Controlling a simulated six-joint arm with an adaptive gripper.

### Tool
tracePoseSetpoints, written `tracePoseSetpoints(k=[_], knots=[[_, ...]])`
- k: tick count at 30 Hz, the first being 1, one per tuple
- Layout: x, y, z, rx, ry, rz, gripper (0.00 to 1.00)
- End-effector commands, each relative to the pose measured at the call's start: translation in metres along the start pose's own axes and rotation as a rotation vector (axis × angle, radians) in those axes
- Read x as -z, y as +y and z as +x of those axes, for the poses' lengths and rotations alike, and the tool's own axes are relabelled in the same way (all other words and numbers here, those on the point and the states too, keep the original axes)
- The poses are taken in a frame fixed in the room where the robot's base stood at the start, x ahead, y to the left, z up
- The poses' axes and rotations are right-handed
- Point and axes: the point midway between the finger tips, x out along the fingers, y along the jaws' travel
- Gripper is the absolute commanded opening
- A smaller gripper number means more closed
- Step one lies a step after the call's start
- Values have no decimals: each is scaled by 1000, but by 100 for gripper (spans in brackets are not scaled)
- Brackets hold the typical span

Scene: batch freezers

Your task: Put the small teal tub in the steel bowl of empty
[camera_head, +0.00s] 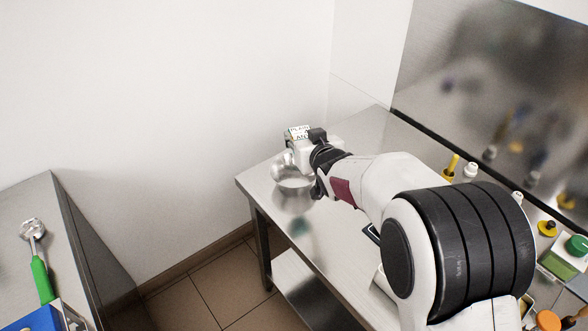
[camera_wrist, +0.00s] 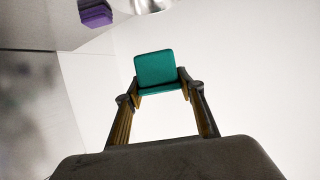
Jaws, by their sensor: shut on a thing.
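In the wrist view, my gripper (camera_wrist: 158,90) is shut on the small teal tub (camera_wrist: 155,68), with one finger on each side of it. In the head view, my gripper (camera_head: 316,188) is at the far end of the steel table, partly hidden by its own wrist, and the tub cannot be made out there. A shiny steel bowl (camera_head: 292,197) stands on the table just left of my gripper. A round shiny metal thing also shows at the top edge of the wrist view (camera_wrist: 145,5); I cannot tell whether the tub is over the bowl.
A white device with a label (camera_head: 300,142) stands behind the bowl by the wall. A purple block (camera_wrist: 95,12) shows in the wrist view. Yellow, white and green-capped containers line the table's right side. Another steel counter (camera_head: 45,210) with a green-handled scoop (camera_head: 41,278) is at left.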

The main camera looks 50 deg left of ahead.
Motion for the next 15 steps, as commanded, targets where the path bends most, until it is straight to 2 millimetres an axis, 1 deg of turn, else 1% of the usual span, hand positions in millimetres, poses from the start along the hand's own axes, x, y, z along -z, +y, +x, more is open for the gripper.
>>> tracePoseSetpoints(k=[10, 13, 15], knots=[[0, 0, 0, 0, 1, 0, 15], [-5, 0, 2, 0, 0, 0, 15], [-11, 0, 5, 1, -2, -1, 15]])
